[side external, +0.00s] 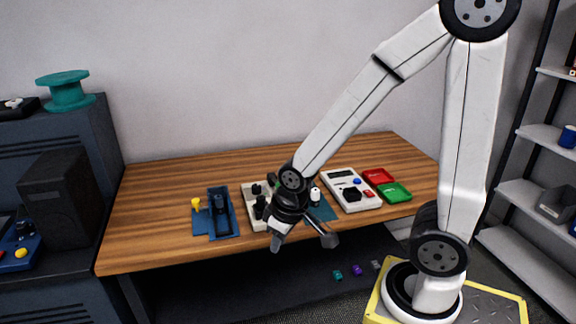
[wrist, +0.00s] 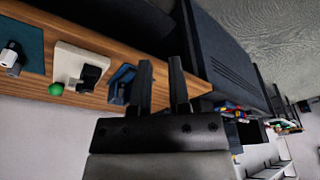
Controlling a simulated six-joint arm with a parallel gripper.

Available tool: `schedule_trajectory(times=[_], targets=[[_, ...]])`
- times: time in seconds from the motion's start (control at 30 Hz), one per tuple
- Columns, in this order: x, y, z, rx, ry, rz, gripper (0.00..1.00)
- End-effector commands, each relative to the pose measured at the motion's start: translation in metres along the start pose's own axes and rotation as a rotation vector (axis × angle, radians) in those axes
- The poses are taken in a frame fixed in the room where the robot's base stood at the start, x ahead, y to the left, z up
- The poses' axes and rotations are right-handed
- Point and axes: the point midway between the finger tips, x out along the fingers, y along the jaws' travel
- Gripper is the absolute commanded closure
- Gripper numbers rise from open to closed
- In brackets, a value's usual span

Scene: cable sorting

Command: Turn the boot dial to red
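My gripper (side external: 303,242) hangs in front of the table's front edge with its fingers spread. In the wrist view its two fingers (wrist: 160,64) are apart with nothing between them. A cream panel (side external: 249,193) with black knob-like parts (side external: 260,206) stands left of the gripper, partly hidden by it. The wrist view shows this panel (wrist: 68,64) with a black block-like knob (wrist: 91,76) and a green ball (wrist: 56,89). A second white panel (side external: 338,175) holds a black dial-like part (side external: 351,194), a blue button and a red part. I cannot tell which is the boot dial, or its setting.
A blue holder (side external: 221,212) and a yellow-topped lever (side external: 196,203) lie left. A teal plate (side external: 322,208) with a white post (side external: 315,195) is behind the gripper. Red (side external: 379,176) and green (side external: 395,192) trays sit right. The table's left end (side external: 150,230) is clear.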

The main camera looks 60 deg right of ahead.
Motion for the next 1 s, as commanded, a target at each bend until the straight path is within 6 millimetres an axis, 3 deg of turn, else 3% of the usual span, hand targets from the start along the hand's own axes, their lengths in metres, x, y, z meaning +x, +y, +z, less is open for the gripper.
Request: schedule_trajectory(times=[0.03,0.17,0.37,0.57,0.8,1.0], targets=[[0.0,0.001,-0.002,0.002,0.0,0.0,0.59],[0.002,0.005,-0.011,0.016,0.004,0.002,0.17],[0.009,0.024,-0.048,0.07,0.021,0.011,0.17],[0.023,0.063,-0.1,0.15,0.048,0.026,0.17],[0.045,0.124,-0.154,0.249,0.084,0.047,0.17],[0.066,0.184,-0.187,0.329,0.114,0.068,0.17]])
